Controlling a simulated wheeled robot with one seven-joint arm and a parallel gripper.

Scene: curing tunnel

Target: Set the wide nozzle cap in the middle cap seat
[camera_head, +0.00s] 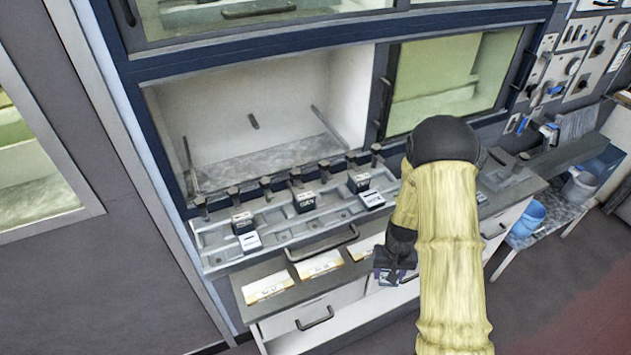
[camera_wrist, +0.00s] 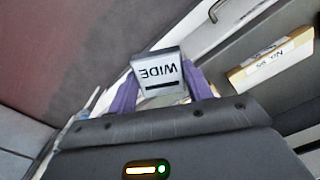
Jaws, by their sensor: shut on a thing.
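The wide nozzle cap (camera_wrist: 157,66) is a light grey block with "WIDE" on its face, upside down in the wrist view. My gripper (camera_wrist: 162,88) is shut on it, with a purple finger on either side. In the head view my gripper (camera_head: 394,272) is low over the front ledge, right of the paper labels, and my sleeved arm hides part of it. The grey seat rack (camera_head: 275,222) runs along the booth opening, behind and left of my gripper. Black blocks (camera_head: 305,201) and light labelled pieces (camera_head: 250,241) stand on it. Which seat is the middle cap seat is not clear.
Several dark knobs (camera_head: 265,184) line the rack's back edge. Paper labels (camera_head: 318,264) lie on the ledge in front, above drawers with handles (camera_head: 314,318). A black bar handle (camera_head: 322,243) crosses the rack's front. A blue bucket (camera_head: 527,216) stands at right.

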